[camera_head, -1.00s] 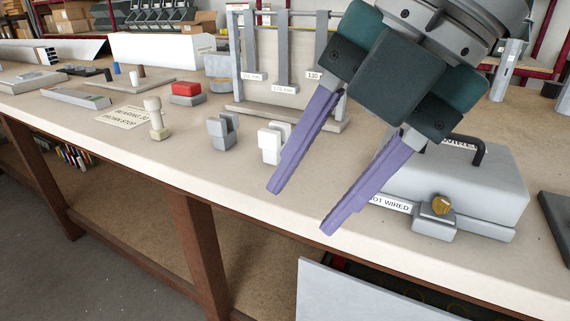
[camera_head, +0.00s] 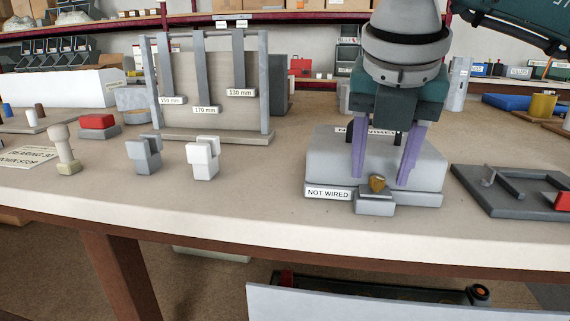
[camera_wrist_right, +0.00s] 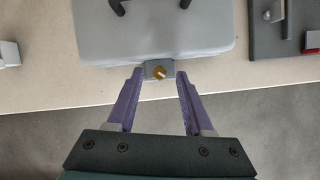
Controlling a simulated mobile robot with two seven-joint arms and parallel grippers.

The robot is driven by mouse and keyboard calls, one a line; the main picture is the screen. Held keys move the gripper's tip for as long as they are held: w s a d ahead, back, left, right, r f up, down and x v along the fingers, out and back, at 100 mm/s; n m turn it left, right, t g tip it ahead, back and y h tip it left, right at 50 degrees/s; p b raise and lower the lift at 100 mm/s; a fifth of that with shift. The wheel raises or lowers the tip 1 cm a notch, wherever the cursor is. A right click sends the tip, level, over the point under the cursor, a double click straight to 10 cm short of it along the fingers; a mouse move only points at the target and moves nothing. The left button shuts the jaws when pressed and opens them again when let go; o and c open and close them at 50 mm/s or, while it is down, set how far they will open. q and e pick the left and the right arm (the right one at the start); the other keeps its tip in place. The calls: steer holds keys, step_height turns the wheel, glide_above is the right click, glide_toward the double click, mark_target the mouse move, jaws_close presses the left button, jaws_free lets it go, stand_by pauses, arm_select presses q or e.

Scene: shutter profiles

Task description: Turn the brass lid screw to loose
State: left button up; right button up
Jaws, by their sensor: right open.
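The brass lid screw (camera_head: 377,183) sits on a small grey block (camera_head: 374,204) at the front of a grey lidded box (camera_head: 330,165). A label reading NOT WIRED is on the box's front, left of the screw. My right gripper (camera_head: 382,181) is open, its purple fingers pointing down. In the right wrist view, the screw (camera_wrist_right: 160,72) lies ahead between the open fingertips (camera_wrist_right: 159,74), with a gap on both sides and nothing held. The right gripper partly hides the box's lid and handle. My left gripper is not in view.
A dark grey plate (camera_head: 520,195) with a handle and a red block stands right of the box. White (camera_head: 203,160) and grey (camera_head: 143,157) clips and a rack (camera_head: 210,95) with hanging profiles stand to the left. The table's front edge (camera_head: 250,228) is close.

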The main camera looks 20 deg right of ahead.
steer(key=shift+d+f, duration=0.1)
steer(key=shift+f, duration=0.2)
jaws_close()
stand_by(0.5)
